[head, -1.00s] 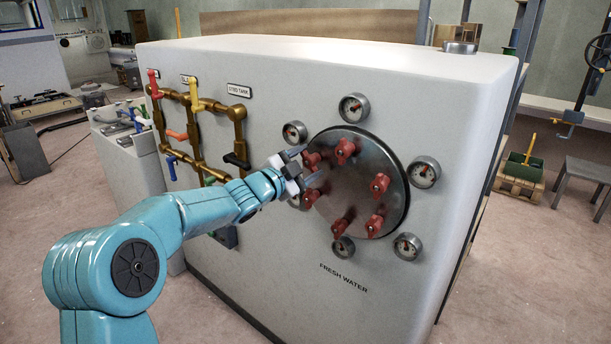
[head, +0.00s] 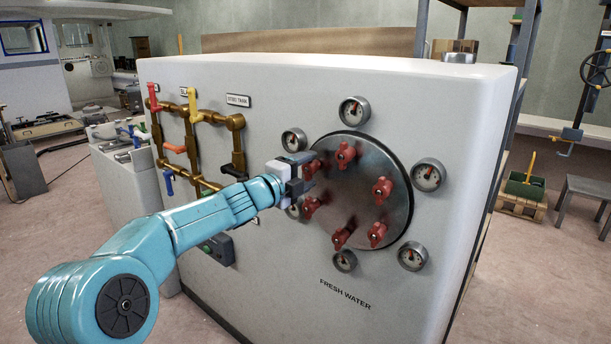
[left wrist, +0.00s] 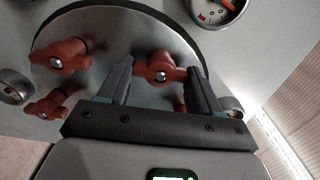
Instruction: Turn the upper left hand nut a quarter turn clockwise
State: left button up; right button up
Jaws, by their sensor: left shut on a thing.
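The round steel hatch (head: 360,185) on the white tank's front carries several red wing nuts around its rim. The upper left nut (head: 311,167) is mostly covered by my left gripper (head: 303,168). In the left wrist view, this red nut (left wrist: 160,67) sits between the two fingers of my left gripper (left wrist: 160,72), which is shut on it. The top nut (head: 345,155) and the lower left nut (head: 310,207) stand on either side, clear of the fingers. My right gripper is in neither view.
Several round gauges ring the hatch, one at the upper left (head: 294,140) close to my gripper. Brass pipes (head: 190,155) with coloured valve handles are left of my wrist. A dark control box (head: 217,249) sits below my forearm.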

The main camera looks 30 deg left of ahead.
pick_arm(q)
jog(key=shift+m, duration=0.3)
jog(key=o, duration=1.1)
jog(key=shift+c, duration=0.2)
jog(key=s+a+b, duration=0.1)
jog(key=s, duration=1.5)
jog(key=shift+s+a, duration=0.15)
